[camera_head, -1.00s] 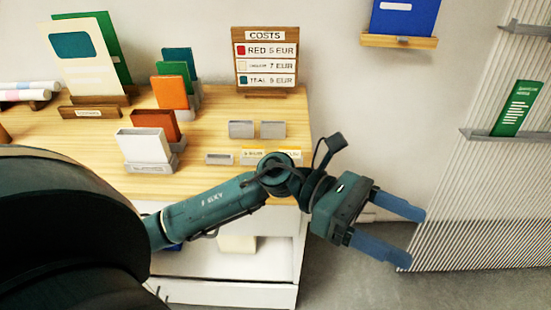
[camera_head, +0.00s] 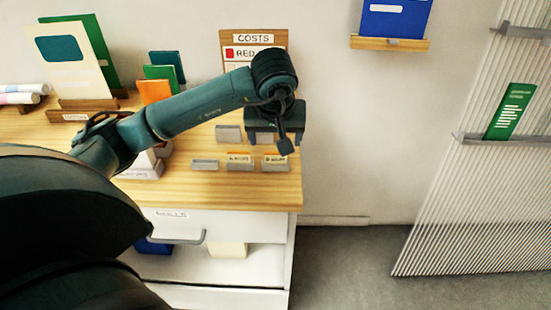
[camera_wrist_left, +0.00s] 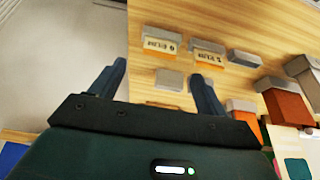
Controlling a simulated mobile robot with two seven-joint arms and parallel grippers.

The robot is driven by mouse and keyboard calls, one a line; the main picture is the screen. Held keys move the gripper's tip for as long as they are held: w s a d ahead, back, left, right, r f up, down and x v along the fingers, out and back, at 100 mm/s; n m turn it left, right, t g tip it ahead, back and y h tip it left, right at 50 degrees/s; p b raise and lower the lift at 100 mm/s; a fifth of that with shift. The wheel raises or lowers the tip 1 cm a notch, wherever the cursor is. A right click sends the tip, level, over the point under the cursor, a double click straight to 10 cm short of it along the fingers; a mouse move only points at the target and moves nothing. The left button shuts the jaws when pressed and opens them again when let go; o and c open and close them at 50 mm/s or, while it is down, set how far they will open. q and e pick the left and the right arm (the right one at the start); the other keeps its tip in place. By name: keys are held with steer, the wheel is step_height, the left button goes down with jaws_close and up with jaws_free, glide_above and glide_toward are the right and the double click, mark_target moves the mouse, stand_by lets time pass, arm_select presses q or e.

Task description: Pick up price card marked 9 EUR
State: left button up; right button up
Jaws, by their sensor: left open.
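Two small price cards stand in grey holders in the front row on the wooden table, a left one (camera_head: 240,158) and a right one (camera_head: 275,160). Both are white with an orange band. Their digits are too small and blurred for me to tell which is marked 9 EUR. In the left wrist view the right card (camera_wrist_left: 160,44) and left card (camera_wrist_left: 208,56) lie beyond the fingertips. My left gripper (camera_head: 275,138) is open and empty, above the table behind the cards; its fingers (camera_wrist_left: 158,70) show apart. My right gripper is out of view.
An empty grey holder (camera_head: 205,164) stands left of the cards, and more grey holders (camera_head: 228,133) stand behind them. The costs board (camera_head: 240,40) is partly hidden by my arm. Boxes and an orange card (camera_head: 154,91) stand left. The table ends just right of the cards.

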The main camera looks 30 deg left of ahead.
mark_target(276, 153)
arm_select(q)
steer(key=shift+p+x, duration=0.6)
steer(key=shift+x, duration=2.7)
steer(key=shift+s, duration=0.1)
steer(key=c, duration=1)
